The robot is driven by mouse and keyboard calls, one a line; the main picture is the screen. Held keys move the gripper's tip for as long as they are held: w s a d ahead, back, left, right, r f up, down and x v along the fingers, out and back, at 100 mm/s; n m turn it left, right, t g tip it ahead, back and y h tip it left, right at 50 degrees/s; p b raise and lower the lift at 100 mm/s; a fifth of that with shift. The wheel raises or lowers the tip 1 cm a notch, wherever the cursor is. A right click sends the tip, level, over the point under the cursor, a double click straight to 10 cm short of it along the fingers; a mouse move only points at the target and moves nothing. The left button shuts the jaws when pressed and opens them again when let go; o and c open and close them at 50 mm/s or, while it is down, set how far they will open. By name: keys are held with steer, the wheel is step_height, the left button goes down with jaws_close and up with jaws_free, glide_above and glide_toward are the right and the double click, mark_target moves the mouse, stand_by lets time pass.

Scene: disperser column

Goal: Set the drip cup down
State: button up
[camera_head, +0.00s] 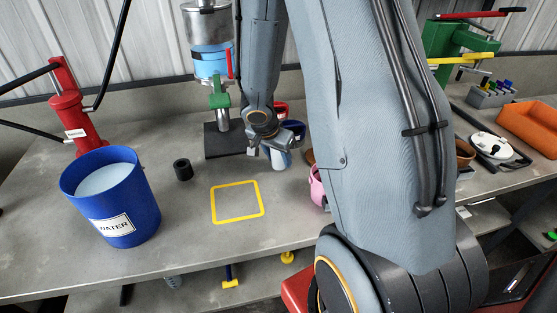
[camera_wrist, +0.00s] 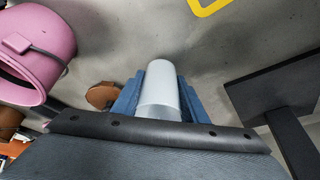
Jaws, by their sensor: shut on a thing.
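A pale grey-white cup (camera_wrist: 160,88), which I take for the drip cup, sits between the blue fingers of my gripper (camera_wrist: 158,100) in the wrist view. My gripper is shut on it. In the head view the cup (camera_head: 281,160) shows below my gripper (camera_head: 274,148), partly hidden by it, just right of the disperser column's dark base (camera_head: 218,147). I cannot tell whether the cup touches the bench. A yellow square outline (camera_head: 237,201) is marked on the bench, in front and left of the cup; nothing stands in it. Its corner also shows in the wrist view (camera_wrist: 207,6).
The disperser column (camera_head: 210,62) stands behind. A black ring (camera_head: 182,169) and a blue water bucket (camera_head: 112,200) are at left, with a red pump (camera_head: 75,120) behind. A pink container (camera_head: 317,187) stands right of the square, partly behind my arm.

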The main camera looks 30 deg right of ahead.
steer(key=shift+f, duration=0.35)
steer(key=shift+f+b, duration=0.2)
steer(key=shift+b, duration=0.15)
steer(key=o, duration=1.1)
steer(key=shift+c, duration=0.2)
steer(key=shift+r, duration=0.15)
steer(key=shift+r+p, duration=0.1)
steer(key=shift+p, duration=0.35)
steer(key=v, duration=1.2)
steer(key=shift+a, duration=0.1)
